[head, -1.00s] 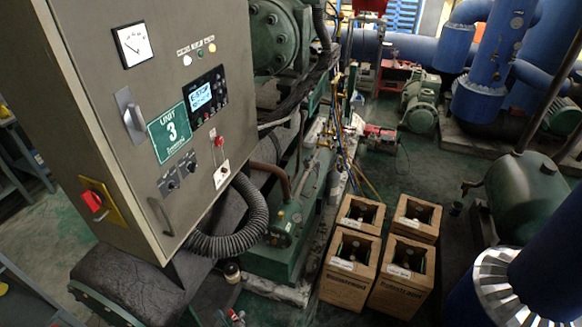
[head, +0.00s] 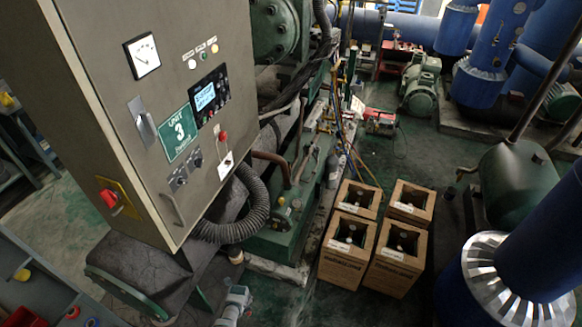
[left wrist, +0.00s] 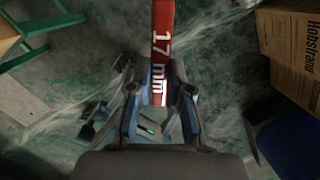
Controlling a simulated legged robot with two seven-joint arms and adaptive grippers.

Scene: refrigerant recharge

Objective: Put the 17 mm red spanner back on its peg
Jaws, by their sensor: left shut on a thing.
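In the left wrist view, a red spanner (left wrist: 163,35) marked "17 mm" in white runs from the top edge down between the fingers of my left gripper (left wrist: 160,78). The gripper is shut on its shaft. In the head view, a grey jointed part of my arm shows at the bottom edge; the spanner cannot be made out there. No spanner peg can be made out in either view. My right gripper is not in view.
The grey control cabinet (head: 110,95) marked Unit 3 stands at the left. A blue-grey surface with coloured items (head: 40,280) is at the bottom left. Several cardboard boxes (head: 345,265) stand on the green floor. A green tank (head: 515,190) and blue pipes are at the right.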

